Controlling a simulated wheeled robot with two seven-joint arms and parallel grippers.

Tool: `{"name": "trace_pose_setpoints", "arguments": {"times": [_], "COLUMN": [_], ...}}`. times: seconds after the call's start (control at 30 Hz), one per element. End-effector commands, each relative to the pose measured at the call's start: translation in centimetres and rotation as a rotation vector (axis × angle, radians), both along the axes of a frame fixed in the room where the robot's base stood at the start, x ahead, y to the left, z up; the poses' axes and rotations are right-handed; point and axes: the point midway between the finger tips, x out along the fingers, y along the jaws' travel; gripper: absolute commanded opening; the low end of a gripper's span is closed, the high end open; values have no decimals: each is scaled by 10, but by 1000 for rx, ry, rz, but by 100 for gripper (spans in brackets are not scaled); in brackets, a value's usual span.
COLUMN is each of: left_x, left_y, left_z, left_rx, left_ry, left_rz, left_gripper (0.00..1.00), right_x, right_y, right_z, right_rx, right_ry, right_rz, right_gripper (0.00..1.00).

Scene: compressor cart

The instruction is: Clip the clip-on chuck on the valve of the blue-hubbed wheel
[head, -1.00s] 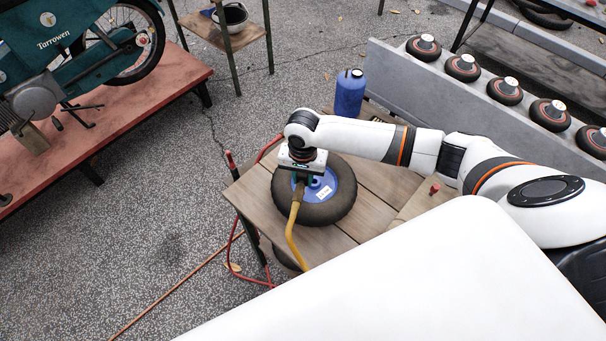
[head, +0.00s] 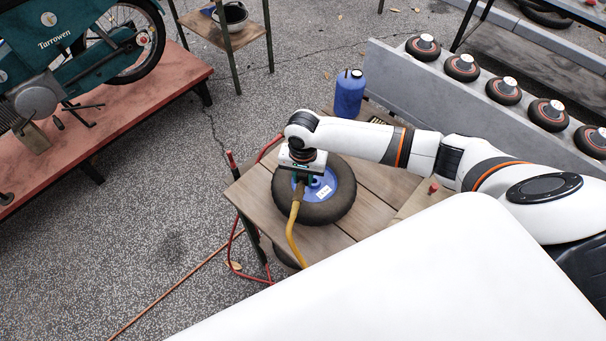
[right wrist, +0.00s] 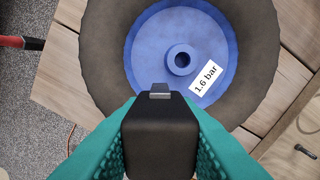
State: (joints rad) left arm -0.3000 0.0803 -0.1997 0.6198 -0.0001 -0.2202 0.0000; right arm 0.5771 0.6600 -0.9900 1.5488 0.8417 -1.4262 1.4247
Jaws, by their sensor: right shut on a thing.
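The blue-hubbed wheel (head: 335,205) lies flat on the wooden table top. Its blue hub (right wrist: 215,45) carries a white "1.6 bar" label in the right wrist view. My right gripper (head: 302,179) is over the left side of the hub, with its teal fingers shut on the black clip-on chuck (right wrist: 160,138). A yellow hose (head: 291,232) with a brown end runs down from the chuck toward the front. The valve is hidden in both views, so I cannot tell whether the chuck touches it. My left gripper is out of view.
Several small wheels line a grey ledge (head: 440,82) at right. A green motorcycle stands on a red platform (head: 110,110) at left.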

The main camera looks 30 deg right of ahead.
Motion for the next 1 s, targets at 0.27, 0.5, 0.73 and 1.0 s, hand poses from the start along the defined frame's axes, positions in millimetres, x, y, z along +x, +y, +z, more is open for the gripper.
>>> {"name": "trace_pose_setpoints", "arguments": {"times": [0.27, 0.5, 0.73, 1.0], "left_x": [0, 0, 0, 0], "left_y": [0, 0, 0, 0], "left_z": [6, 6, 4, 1], "left_rx": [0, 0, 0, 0], "left_ry": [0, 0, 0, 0], "left_rz": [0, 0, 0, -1], "left_gripper": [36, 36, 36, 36], "right_x": [0, 0, 0, 0], "right_y": [1, 0, 1, 0], "right_z": [1, 0, -4, -11], "right_rx": [1, 1, 1, 1], "right_ry": [0, -1, -1, -1], "right_rz": [1, 1, 1, 1], "right_gripper": [9, 9, 9, 9]}}
